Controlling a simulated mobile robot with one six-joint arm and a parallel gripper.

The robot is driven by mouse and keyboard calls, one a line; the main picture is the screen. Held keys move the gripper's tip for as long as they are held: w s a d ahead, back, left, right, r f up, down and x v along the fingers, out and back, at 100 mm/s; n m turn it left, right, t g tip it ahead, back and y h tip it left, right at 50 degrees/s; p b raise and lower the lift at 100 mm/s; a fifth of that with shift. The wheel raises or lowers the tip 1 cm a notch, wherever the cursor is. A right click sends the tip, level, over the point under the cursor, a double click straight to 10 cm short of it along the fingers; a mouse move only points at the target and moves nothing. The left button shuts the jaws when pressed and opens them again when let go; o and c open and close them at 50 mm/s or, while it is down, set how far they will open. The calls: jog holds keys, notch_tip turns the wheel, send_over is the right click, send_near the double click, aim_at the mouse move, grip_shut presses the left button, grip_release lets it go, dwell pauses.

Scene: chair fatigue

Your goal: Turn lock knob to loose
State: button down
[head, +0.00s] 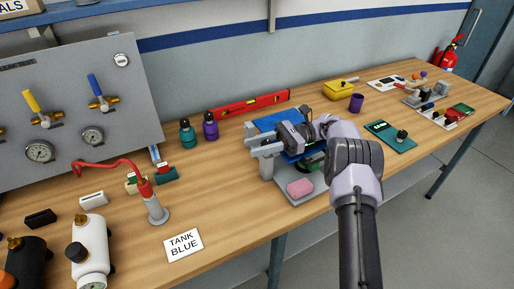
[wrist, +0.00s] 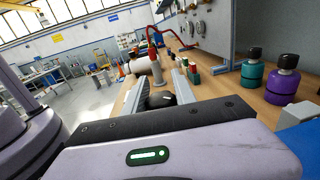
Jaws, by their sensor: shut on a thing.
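My gripper (head: 264,146) reaches left over a small test rig with a grey base plate (head: 307,195) on the bench. In the wrist view, a dark rounded knob (wrist: 161,99) sits between the two grey fingers of my gripper (wrist: 160,92), and they are shut on it. The knob's marking and its turned position cannot be made out. In the head view my gripper and wrist cover the knob and much of the rig.
Teal (head: 187,135) and purple (head: 210,127) bottles and a red level (head: 248,104) stand behind and left. A purple cup (head: 356,103) and a teal device (head: 390,136) are to the right.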

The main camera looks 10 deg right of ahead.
jog(key=shift+r, duration=0.1)
dwell(0.4)
jog(key=c, duration=1)
grip_release()
jog(key=shift+a, duration=0.1)
jog(key=s+r+p, duration=0.1)
jog(key=s+p, duration=0.1)
jog(key=s, duration=0.3)
jog(key=s+r+p, duration=0.2)
jog(key=s, duration=0.3)
jog(key=s+d+r+p, duration=0.1)
jog(key=s+r+p, duration=0.1)
jog(key=s, duration=0.4)
jog(key=shift+d+p, duration=0.1)
jog(key=shift+p, duration=0.3)
